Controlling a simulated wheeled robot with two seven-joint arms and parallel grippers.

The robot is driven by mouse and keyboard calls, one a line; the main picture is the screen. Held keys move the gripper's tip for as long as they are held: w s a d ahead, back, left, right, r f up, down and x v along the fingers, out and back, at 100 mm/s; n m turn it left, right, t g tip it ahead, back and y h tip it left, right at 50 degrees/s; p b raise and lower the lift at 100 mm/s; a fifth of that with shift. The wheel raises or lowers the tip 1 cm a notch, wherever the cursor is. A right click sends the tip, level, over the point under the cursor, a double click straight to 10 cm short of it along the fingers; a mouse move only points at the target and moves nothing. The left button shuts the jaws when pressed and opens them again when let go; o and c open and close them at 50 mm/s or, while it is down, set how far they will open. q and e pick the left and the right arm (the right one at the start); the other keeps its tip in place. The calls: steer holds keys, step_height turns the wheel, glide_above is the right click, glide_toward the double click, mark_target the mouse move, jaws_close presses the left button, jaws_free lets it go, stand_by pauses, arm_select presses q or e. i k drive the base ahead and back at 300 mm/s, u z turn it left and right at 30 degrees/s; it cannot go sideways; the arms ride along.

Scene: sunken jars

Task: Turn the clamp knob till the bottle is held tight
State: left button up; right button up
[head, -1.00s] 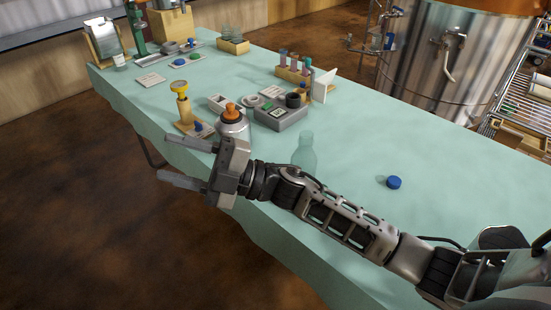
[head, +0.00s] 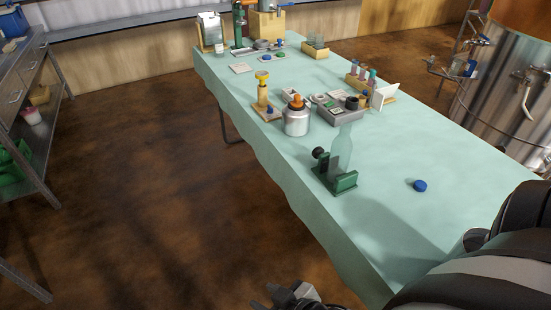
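A green clamp (head: 345,182) stands near the table's front edge. Its dark round knob (head: 318,153) is on the left side. A translucent pale-green bottle (head: 342,150) stands upright at the clamp; I cannot tell whether the jaws touch it. A blue cap (head: 420,186) lies on the table to the right. My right gripper (head: 285,298) shows only in part at the bottom edge, over the floor and well apart from the clamp. Whether it is open or shut does not show. My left gripper is out of view.
A grey jar with an orange top (head: 297,118), a yellow-topped wooden stand (head: 262,92) and a grey device (head: 335,110) stand behind the clamp. A rack of tubes (head: 367,84) is further back. The table (head: 385,150) is clear around the blue cap.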

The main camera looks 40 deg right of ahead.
mark_target(318, 150)
steer(key=u, duration=0.2)
steer(key=i, duration=0.9)
steer(key=z, duration=0.95)
steer(key=i, duration=0.85)
steer(key=z, duration=0.85)
